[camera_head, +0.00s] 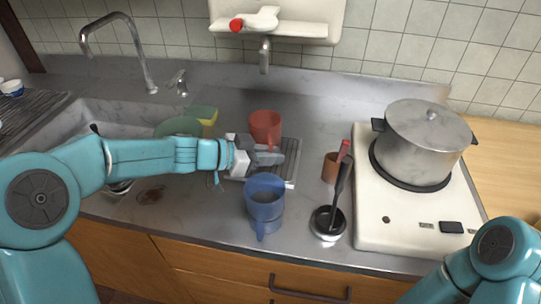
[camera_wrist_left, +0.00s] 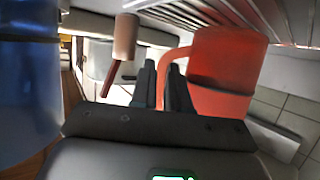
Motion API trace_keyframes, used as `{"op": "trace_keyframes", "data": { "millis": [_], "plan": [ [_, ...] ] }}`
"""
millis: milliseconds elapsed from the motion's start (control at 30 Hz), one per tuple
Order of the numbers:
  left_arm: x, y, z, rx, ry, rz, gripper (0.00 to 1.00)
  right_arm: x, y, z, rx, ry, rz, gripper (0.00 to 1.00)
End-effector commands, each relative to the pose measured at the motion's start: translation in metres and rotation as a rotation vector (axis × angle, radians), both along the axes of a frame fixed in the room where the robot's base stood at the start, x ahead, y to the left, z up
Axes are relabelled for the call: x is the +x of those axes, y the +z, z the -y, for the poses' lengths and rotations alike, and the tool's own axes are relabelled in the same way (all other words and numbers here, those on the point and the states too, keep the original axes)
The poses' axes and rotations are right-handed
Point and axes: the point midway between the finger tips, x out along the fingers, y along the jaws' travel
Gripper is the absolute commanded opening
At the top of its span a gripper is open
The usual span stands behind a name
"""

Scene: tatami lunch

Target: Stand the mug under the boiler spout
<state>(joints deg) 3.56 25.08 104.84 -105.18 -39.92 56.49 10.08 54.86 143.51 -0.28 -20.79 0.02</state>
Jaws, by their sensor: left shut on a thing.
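The red mug (camera_head: 265,125) is upright at the metal drip tray (camera_head: 292,170), below the boiler spout (camera_head: 264,62). Its body fills the right of the left wrist view (camera_wrist_left: 225,70), with the slatted tray (camera_wrist_left: 270,22) close to its base. I cannot tell whether the base touches the tray. My left gripper (camera_head: 282,156) is in front of the mug, shut on its handle (camera_wrist_left: 178,55); the fingers (camera_wrist_left: 162,80) show close together there. The wall boiler (camera_head: 290,28) has a red-tipped tap. My right gripper is out of view.
Blue mugware (camera_head: 265,198) stands just in front of the tray, near the left gripper. A brown cup (camera_head: 330,168) and a dark ladle holder (camera_head: 327,225) stand to the right. A pot (camera_head: 425,140) sits on the stove. The sink (camera_head: 95,115) is left.

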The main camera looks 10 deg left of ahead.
Motion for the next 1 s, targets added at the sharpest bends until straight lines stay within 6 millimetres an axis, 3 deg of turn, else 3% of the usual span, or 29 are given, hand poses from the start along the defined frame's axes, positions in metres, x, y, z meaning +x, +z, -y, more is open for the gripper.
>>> {"op": "trace_keyframes", "data": {
  "millis": [100,133,200,567,1000],
  "plan": [
    [0.001,-0.003,0.001,0.0,-0.001,-0.002,0.0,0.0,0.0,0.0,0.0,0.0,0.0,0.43],
    [0.001,-0.003,0.001,0.001,-0.001,-0.001,0.18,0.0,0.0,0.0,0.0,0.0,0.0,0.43],
    [0.001,-0.003,0.0,0.001,0.0,-0.001,0.41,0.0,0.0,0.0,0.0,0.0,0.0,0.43],
    [0.0,0.002,-0.001,0.001,0.001,0.001,0.41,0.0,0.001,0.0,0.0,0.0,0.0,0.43],
    [-0.047,0.038,-0.072,0.001,0.005,0.0,0.41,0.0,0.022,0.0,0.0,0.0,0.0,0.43]
  ]
}}
